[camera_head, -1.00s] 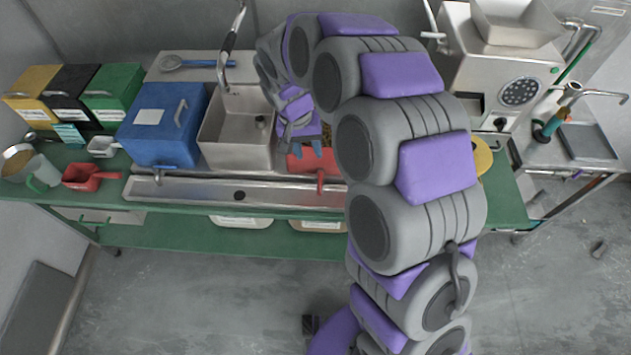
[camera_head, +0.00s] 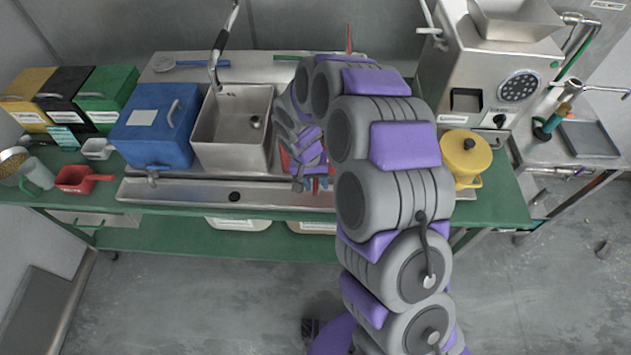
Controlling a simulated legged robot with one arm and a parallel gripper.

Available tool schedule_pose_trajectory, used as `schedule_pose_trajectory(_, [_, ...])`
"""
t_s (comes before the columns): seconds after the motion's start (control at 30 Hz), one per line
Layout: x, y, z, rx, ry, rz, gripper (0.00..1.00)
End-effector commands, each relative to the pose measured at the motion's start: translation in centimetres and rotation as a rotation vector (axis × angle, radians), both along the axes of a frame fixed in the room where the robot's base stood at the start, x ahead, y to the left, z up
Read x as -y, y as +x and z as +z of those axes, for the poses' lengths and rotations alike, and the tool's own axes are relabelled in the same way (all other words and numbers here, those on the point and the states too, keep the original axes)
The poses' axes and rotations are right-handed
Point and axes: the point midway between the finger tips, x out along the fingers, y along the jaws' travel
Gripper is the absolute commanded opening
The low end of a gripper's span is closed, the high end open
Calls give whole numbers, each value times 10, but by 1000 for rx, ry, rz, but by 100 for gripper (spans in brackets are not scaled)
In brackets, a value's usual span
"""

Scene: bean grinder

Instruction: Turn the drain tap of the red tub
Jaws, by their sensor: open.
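The red tub (camera_head: 286,161) stands on the counter right of the steel sink. My arm and gripper cover most of it, and only small red parts of its front show. My gripper (camera_head: 316,184) is open and points down at the tub's front, low over the steel trough. A red piece, which looks like the drain tap (camera_head: 319,184), shows between the fingertips. I cannot tell whether the fingers touch it.
The steel sink (camera_head: 233,150) and a blue tub (camera_head: 155,135) with its own tap are to the left. The steel trough (camera_head: 190,192) runs along the front.

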Motion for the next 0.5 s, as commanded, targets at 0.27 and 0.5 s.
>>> schedule_pose_trajectory(0.27, [-2, 0, -1, 0, -2, 2, 36])
schedule_pose_trajectory(0.5, [1, 0, 0, 0, 2, 1, 13])
